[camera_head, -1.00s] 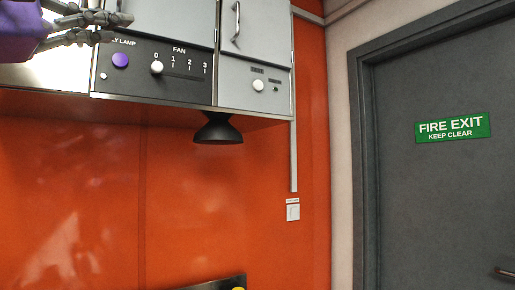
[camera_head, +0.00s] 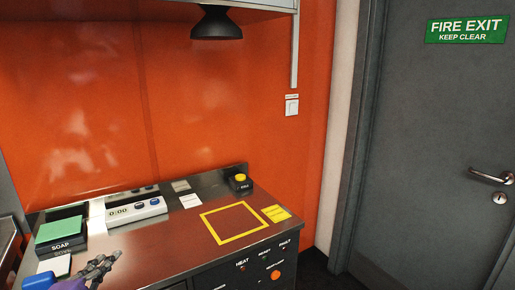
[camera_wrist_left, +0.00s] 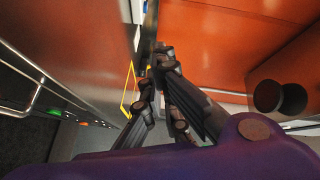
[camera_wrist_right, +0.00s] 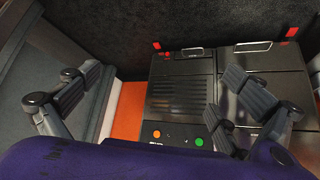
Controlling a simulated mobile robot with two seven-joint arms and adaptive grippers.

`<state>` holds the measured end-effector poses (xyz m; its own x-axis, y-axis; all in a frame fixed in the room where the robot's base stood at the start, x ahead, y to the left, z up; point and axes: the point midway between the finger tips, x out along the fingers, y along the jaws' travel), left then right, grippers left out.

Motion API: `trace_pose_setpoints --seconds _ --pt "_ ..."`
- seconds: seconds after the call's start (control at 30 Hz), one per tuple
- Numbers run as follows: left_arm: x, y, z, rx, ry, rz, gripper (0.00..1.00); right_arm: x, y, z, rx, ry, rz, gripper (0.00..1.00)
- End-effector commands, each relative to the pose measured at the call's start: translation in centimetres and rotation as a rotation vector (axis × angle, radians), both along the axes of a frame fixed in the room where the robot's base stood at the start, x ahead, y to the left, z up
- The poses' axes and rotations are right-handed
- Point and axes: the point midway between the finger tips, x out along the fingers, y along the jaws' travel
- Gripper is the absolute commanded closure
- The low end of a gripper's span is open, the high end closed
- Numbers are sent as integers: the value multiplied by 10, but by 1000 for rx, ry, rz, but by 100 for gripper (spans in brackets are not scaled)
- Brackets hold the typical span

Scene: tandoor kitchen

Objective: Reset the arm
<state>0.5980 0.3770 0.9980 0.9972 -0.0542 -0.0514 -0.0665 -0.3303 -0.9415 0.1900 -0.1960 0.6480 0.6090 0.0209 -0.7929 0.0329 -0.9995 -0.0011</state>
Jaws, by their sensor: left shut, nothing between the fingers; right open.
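My left gripper (camera_head: 104,268) comes in at the lower left of the head view, over the front of the metal counter (camera_head: 150,253). In the left wrist view the left gripper (camera_wrist_left: 160,92) has its fingers close together with nothing between them. My right gripper (camera_wrist_right: 150,88) shows only in the right wrist view. Its fingers are spread wide and hold nothing. Beyond them is a dark unit (camera_wrist_right: 177,118) with an orange and a green button.
A yellow square outline (camera_head: 234,222) marks bare counter. A dark lamp (camera_head: 216,24) hangs above. A grey door (camera_head: 437,130) stands at right.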

Motion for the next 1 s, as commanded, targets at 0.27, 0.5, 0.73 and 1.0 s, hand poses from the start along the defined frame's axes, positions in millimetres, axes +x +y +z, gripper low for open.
trace_pose_setpoints --seconds 0.27,0.5,0.73,1.0 --pt "-124 -44 -170 -524 360 190 100 11 -1 18 -1 -25 2 0" --pt "-254 -126 -259 -913 601 365 100 26 -1 39 0 -59 3 0" --pt "-347 -183 -284 -1108 697 511 100 38 0 58 1 -93 3 0" --pt "-356 -184 -286 -1117 703 528 100 38 0 59 1 -95 3 0"
